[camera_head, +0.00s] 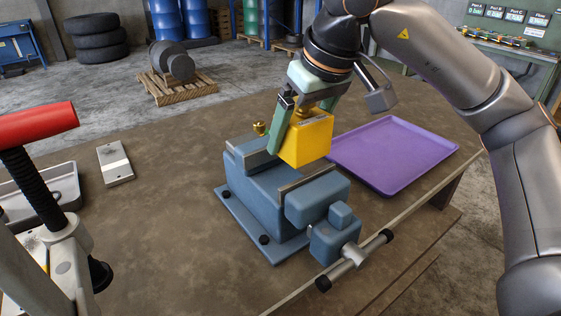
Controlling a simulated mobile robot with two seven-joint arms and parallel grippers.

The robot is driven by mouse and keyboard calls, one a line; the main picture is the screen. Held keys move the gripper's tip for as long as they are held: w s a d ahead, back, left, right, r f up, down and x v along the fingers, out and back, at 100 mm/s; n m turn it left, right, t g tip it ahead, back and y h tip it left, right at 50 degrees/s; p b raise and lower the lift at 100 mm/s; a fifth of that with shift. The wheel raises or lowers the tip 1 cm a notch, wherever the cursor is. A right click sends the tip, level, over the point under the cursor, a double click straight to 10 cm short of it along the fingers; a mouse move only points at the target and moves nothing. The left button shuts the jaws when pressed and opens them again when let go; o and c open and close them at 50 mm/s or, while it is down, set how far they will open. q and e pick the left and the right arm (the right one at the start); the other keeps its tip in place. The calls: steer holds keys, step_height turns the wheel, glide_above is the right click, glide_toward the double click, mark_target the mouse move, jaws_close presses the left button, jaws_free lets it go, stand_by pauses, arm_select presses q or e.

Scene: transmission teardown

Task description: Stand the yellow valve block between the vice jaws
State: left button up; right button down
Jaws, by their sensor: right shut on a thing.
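The yellow valve block (308,143) is held in my right gripper (303,122), whose green fingers are shut on it from two sides. A brass fitting shows on its top, and another brass piece (260,128) shows left of the near finger; I cannot tell if it belongs to the block. The block looks slightly tilted. The blue vice (265,192) is bolted to a plate on the table, with its jaws apart. The block appears at the far end of the jaw gap, with its lower edge about jaw-top height; whether it touches a jaw is unclear. My left gripper is out of view.
A purple tray (393,152) lies empty right of the vice. A red-handled device with a black spring (38,180) stands at the near left. A grey tray (62,188) and a small metal plate (115,163) lie left. The vice handle (355,260) sticks out in front.

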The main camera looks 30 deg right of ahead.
mark_target(300, 112)
steer(key=w+f, duration=0.1)
steer(key=w+a+f, duration=0.1)
steer(key=w+f, duration=0.1)
steer(key=shift+f, duration=0.3)
steer(key=shift+w+a+f, duration=0.1)
steer(key=shift+f, duration=0.8)
steer(key=shift+w+a+f, duration=0.1)
steer(key=shift+f, duration=0.8)
steer(key=shift+f, duration=0.2)
jaws_free()
steer(key=shift+r, duration=0.3)
steer(key=v, duration=1.1)
steer(key=shift+s+r+p, duration=0.25)
steer(key=shift+s+p, duration=0.05)
